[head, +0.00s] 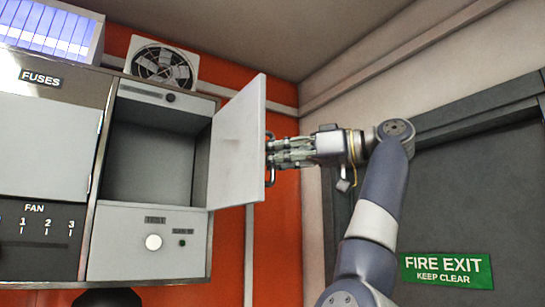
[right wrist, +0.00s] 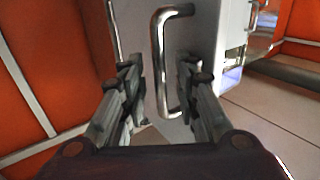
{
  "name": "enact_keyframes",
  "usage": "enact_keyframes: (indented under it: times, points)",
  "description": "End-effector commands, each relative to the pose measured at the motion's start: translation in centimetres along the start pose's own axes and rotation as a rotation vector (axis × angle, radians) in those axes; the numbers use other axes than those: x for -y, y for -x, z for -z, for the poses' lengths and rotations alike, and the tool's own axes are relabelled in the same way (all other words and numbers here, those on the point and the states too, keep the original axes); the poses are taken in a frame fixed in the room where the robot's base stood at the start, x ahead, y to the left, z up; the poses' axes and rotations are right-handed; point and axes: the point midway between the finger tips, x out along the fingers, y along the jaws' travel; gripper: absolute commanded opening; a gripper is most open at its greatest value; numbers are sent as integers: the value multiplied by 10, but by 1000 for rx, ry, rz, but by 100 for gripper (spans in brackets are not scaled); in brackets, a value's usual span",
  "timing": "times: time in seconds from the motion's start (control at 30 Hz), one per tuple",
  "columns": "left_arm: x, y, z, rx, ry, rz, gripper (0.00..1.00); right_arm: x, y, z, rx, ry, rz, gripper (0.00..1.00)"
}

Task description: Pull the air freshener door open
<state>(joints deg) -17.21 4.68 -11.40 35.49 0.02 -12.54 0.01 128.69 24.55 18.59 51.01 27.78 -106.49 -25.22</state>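A light grey cabinet door (head: 238,145) stands swung well open on the right side of an empty open compartment (head: 150,150). I see no air freshener label on it. Its metal handle (right wrist: 161,70) is on the outer face, in the right wrist view. My right gripper (head: 272,153) is at the handle on the door's outer side. In the right wrist view its two fingers (right wrist: 160,82) are apart, one on each side of the handle, with gaps showing; it does not look clamped. My left gripper is not in view.
A closed FUSES panel (head: 45,140) and a FAN switch panel (head: 40,240) are to the left. A TEST panel (head: 130,250) is below the compartment. A wall fan (head: 162,63) is above. A dark door with a FIRE EXIT sign (head: 447,270) is at right.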

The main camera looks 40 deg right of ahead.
Motion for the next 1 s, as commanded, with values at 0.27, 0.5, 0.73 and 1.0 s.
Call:
enact_keyframes:
  times: [0.27, 0.5, 0.73, 1.0]
  points:
    - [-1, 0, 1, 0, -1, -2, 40, -1, 62, 2, -8, 1, -5, 29]
    - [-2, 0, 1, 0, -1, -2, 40, -1, 102, 0, -4, 0, -7, 29]
    - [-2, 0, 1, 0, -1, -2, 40, 0, 113, 0, -4, -1, -4, 29]
    - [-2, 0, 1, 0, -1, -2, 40, 0, 114, 0, -4, 0, -2, 29]
